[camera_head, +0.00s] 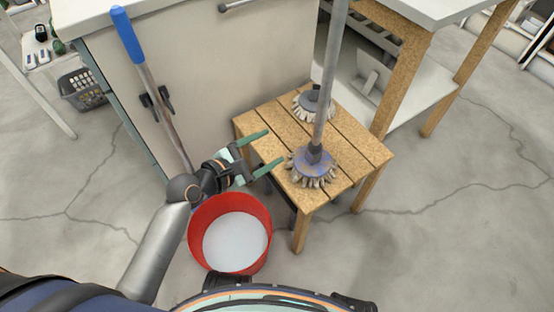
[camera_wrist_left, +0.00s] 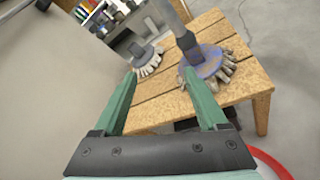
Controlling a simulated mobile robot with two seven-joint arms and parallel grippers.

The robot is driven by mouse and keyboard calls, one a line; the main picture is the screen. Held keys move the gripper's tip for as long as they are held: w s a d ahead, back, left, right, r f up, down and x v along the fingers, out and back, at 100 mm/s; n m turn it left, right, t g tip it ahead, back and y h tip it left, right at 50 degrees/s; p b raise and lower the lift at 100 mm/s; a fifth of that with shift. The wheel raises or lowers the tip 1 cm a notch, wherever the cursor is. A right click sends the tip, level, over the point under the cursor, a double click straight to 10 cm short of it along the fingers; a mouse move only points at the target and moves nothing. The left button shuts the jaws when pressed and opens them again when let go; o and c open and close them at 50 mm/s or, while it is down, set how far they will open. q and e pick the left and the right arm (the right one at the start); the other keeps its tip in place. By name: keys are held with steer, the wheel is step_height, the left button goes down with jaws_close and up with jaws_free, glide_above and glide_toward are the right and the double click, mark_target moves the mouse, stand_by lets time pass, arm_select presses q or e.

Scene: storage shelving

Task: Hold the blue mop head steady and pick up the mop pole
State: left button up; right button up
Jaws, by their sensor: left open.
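The blue mop head (camera_head: 313,166) with its pale fringe sits on a small wooden table (camera_head: 355,150). The grey mop pole (camera_head: 331,70) rises upright from it, slightly tilted. My left gripper (camera_head: 275,147) is open, its green fingers pointing toward the mop head from the left, apart from it. In the left wrist view the blue mop head (camera_wrist_left: 208,64) is beyond the right fingertip of the gripper (camera_wrist_left: 162,82), with nothing between the fingers. A second mop head (camera_head: 312,103), grey, sits farther back on the table. My right gripper is not in view.
A red bucket (camera_head: 193,235) stands on the floor below my left gripper. A blue-handled pole (camera_head: 128,35) hangs on the pale cabinet side (camera_head: 215,75). A taller wooden table (camera_head: 402,85) stands behind at right. The floor at right is clear.

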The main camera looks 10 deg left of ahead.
mark_target(310, 152)
arm_select(q)
steer(key=w+d+f+n, duration=0.1)
steer(key=w+d+f, duration=0.1)
steer(key=d, duration=0.1)
steer(key=w+d+f+n+g+h, duration=0.1)
steer(key=w+d+f, duration=0.1)
steer(key=d+f, duration=0.1)
steer(key=w+d+f+n+g, duration=0.1)
steer(key=w+d+f+n, duration=0.1)
steer(key=d, duration=0.3)
steer(key=shift+w+f+h, duration=0.2)
steer(key=shift+w+h, duration=0.2)
steer(key=shift+w, duration=0.1)
jaws_close()
stand_by(0.5)
steer(key=shift+g, duration=0.3)
